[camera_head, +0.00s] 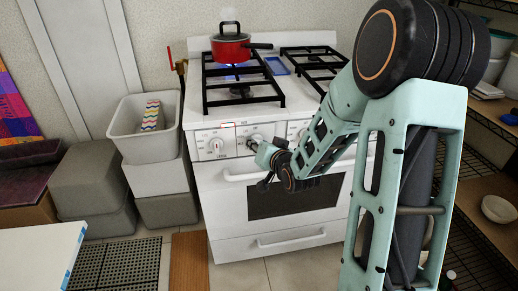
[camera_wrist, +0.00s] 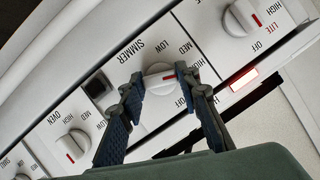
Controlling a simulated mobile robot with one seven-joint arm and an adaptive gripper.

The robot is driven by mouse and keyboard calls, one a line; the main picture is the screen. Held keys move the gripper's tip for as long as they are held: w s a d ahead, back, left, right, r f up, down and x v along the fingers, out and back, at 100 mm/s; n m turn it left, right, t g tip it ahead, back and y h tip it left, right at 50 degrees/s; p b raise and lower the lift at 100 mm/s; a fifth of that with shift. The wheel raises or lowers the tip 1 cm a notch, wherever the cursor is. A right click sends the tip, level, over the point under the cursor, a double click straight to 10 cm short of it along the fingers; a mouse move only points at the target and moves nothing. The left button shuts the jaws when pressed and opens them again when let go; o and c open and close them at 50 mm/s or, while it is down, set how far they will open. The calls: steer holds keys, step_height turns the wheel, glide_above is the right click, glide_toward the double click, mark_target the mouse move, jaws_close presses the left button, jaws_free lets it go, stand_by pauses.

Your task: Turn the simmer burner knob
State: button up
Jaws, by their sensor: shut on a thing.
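The simmer burner knob (camera_wrist: 157,71) is white with a short red mark, on the stove's front panel beside the word SIMMER. My gripper (camera_wrist: 165,80) has its two dark fingers on opposite sides of this knob, shut on it. In the head view, my gripper (camera_head: 263,150) is at the panel of the white stove (camera_head: 222,185), and the knob (camera_head: 253,141) shows only in part.
Another knob (camera_wrist: 242,17) and the oven knob (camera_wrist: 70,147) flank it. A red pot (camera_head: 231,48) stands on the left grate (camera_head: 243,98) with a blue glow beneath. The oven handle (camera_head: 240,177) projects below the panel. Grey bins (camera_head: 165,175) stand left of the stove.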

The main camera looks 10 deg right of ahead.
steer(key=shift+n, duration=0.3)
steer(key=o, duration=1.2)
steer(key=shift+c, duration=0.2)
steer(key=v, duration=0.7)
steer(key=shift+s, duration=0.3)
steer(key=shift+r, duration=0.15)
